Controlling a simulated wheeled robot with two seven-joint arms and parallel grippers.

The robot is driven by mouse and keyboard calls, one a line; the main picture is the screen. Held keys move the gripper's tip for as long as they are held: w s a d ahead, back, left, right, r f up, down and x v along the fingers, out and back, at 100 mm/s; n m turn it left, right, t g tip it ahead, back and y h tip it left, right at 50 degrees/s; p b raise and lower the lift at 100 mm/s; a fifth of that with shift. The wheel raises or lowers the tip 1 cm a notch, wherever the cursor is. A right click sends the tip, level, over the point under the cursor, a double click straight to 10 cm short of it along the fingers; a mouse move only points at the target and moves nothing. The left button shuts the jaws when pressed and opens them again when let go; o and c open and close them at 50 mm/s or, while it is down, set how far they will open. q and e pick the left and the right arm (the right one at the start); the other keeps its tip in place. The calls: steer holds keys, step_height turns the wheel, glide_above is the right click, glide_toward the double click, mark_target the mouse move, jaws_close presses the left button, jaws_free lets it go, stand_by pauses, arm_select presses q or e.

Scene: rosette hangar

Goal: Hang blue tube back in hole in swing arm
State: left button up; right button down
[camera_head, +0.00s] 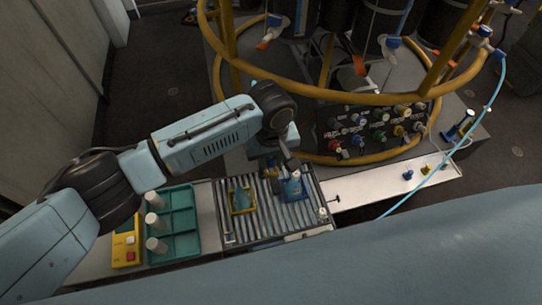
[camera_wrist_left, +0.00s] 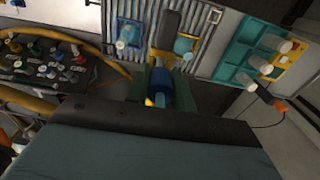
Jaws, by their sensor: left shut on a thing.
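My left gripper (camera_head: 287,160) reaches in above the ribbed rack. In the left wrist view its two dark green jaws (camera_wrist_left: 161,88) are closed around a dark blue cylinder, which looks like the blue tube (camera_wrist_left: 160,80). In the head view the wrist mostly hides the held tube. I cannot clearly make out the swing arm or its hole in either view. My right gripper is not in view.
The ribbed rack (camera_head: 265,222) bears a blue tray (camera_head: 296,192) and a yellow tray (camera_head: 241,208). A teal tray (camera_head: 182,212) with white cylinders stands left. Behind are a knob panel (camera_head: 345,118) and yellow ring rails (camera_head: 300,91). A light blue hose (camera_head: 478,122) hangs right.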

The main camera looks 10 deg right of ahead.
arm_select(q)
steer(key=shift+f+b, duration=0.3)
steer(key=shift+f, duration=0.65)
steer(key=o, duration=1)
steer(key=shift+f, duration=0.1)
steer(key=o, duration=0.6)
steer(key=shift+s+a+f, duration=0.1)
steer(key=shift+a+f, duration=0.05)
steer(key=shift+c, duration=0.2)
steer(key=shift+r+p, duration=3.3)
steer(key=shift+p, duration=0.6)
steer(key=shift+f, duration=0.1)
